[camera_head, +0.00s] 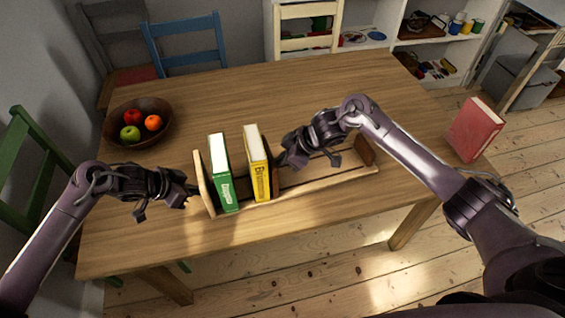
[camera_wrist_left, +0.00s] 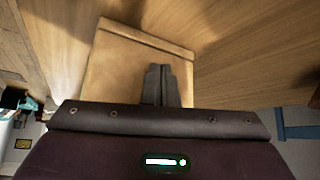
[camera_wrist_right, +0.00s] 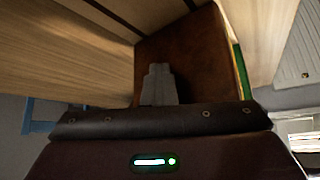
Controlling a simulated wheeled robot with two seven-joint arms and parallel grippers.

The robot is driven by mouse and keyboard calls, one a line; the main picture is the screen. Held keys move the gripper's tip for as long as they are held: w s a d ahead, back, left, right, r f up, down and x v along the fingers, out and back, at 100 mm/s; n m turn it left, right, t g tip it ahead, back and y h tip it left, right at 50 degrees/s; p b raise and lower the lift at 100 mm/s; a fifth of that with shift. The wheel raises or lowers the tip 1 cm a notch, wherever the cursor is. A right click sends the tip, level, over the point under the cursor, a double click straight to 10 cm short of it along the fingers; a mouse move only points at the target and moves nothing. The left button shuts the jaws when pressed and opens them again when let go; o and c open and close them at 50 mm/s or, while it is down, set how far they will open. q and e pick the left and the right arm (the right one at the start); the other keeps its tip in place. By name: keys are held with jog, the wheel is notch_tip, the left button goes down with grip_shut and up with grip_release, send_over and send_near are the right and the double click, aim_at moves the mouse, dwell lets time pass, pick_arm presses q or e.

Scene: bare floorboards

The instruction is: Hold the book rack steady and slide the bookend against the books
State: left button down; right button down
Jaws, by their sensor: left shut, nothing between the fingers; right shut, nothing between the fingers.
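The wooden book rack (camera_head: 330,185) lies on the table. A green book (camera_head: 221,175) and a yellow book (camera_head: 257,165) stand in it near its left end panel, with a small gap between them. The dark brown bookend (camera_head: 275,178) stands just right of the yellow book, partly hidden; it fills the right wrist view (camera_wrist_right: 195,55). My right gripper (camera_head: 284,161) is shut and empty at the bookend's right face. My left gripper (camera_head: 194,192) is shut and empty at the outer face of the left end panel (camera_wrist_left: 120,65). I cannot tell whether either gripper touches.
A bowl (camera_head: 138,137) with fruit stands at the table's left. Chairs surround the far and left sides, including a blue chair (camera_head: 187,45). The table (camera_head: 260,85) behind the rack is clear.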

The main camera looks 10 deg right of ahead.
jog(key=shift+a, duration=0.5)
jog(key=shift+s+a, duration=0.15)
jog(key=shift+a, duration=1.6)
dwell(0.4)
jog(key=shift+s+a, duration=0.15)
jog(key=shift+a, duration=1.9)
jog(key=shift+s+a+r, duration=0.1)
jog(key=shift+a, duration=0.15)
jog(key=shift+d, duration=0.1)
dwell(0.4)
